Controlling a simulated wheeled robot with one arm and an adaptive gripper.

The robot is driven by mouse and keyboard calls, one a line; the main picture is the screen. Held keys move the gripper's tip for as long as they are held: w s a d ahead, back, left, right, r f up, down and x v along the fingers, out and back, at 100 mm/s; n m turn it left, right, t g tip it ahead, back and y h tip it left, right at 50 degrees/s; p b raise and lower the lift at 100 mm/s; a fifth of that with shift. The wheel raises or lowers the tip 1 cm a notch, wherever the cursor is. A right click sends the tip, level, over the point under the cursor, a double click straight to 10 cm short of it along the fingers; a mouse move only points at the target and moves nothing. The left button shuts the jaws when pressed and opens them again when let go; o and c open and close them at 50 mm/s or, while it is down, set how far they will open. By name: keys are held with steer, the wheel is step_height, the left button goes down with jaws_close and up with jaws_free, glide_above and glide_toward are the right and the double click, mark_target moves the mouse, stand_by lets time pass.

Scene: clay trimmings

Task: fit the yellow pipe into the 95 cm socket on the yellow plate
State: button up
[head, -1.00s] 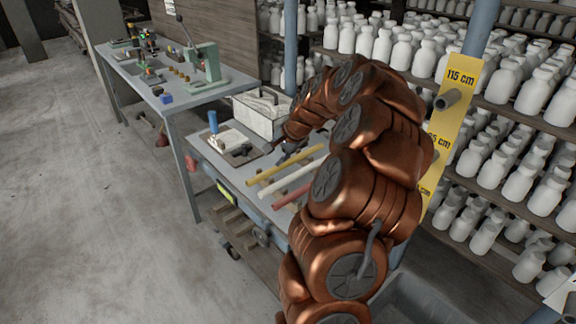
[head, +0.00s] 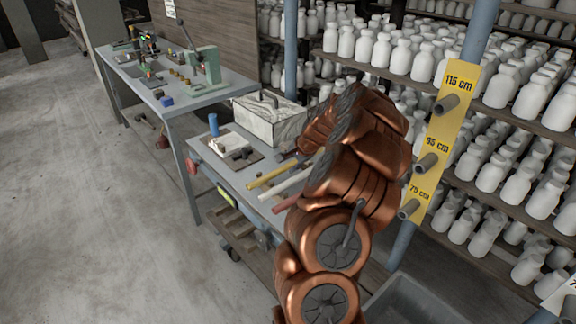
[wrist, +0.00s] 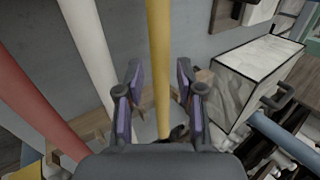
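The yellow pipe (head: 270,174) lies on the grey workbench, left of the white and red pipes. In the wrist view the yellow pipe (wrist: 157,45) runs between the two purple-padded fingers of my gripper (wrist: 158,75). The fingers are open, with a gap on each side of the pipe. My arm hides the gripper and the pipes' far ends in the head view. The yellow plate (head: 446,128) is fixed upright on a blue post at right. Its middle grey socket (head: 426,163) is labelled 95 cm, between the 115 cm socket (head: 447,103) and the 75 cm socket (head: 409,209).
The white pipe (wrist: 92,50) and red pipe (wrist: 35,105) lie beside the yellow one. A marbled box (head: 268,120) stands behind the pipes. Shelves of white bottles (head: 500,135) stand behind the plate. The floor (head: 90,200) at left is clear.

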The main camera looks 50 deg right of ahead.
mark_target(288, 167)
steer(key=shift+x, duration=1.4)
jaws_close()
